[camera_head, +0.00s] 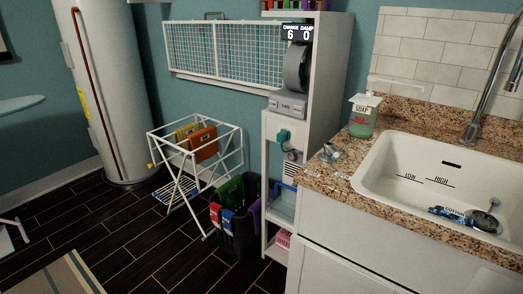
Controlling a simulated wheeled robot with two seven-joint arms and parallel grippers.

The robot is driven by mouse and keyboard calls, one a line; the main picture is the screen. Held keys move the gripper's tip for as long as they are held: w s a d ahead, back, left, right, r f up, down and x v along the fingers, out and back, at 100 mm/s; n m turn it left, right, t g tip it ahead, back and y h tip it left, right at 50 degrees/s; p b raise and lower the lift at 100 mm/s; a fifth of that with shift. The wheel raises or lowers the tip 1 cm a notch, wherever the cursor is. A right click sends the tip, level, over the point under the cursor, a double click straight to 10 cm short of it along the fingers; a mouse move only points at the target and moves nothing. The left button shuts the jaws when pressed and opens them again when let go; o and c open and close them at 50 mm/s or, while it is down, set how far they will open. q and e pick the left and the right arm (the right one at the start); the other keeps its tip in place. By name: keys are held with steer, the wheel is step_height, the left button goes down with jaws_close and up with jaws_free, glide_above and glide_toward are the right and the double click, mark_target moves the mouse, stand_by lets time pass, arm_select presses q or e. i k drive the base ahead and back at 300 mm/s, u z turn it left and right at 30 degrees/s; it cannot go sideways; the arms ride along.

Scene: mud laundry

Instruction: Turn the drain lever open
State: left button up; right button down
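A white sink (400,165) is set into a speckled brown counter at the right. A small grey metal fitting (330,152) stands on the counter left of the basin. It looks like a lever, but its position, open or closed, is too small to tell. A pale label (342,175) lies on the counter just in front of it, with unreadable text. A round grey drain piece (485,221) sits at the basin's right, with a blue object (447,213) beside it. Neither of my grippers is in view.
A soap bottle (363,115) stands behind the metal fitting, and a curved faucet (488,85) rises at the back right. A tall white shelf unit (325,75) adjoins the counter's left. A drying rack (230,150) and a dark bin (240,240) stand on the floor.

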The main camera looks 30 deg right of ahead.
mark_target(329, 148)
steer(key=u, duration=0.5)
steer(key=i, duration=2.1)
steer(key=z, duration=3.25)
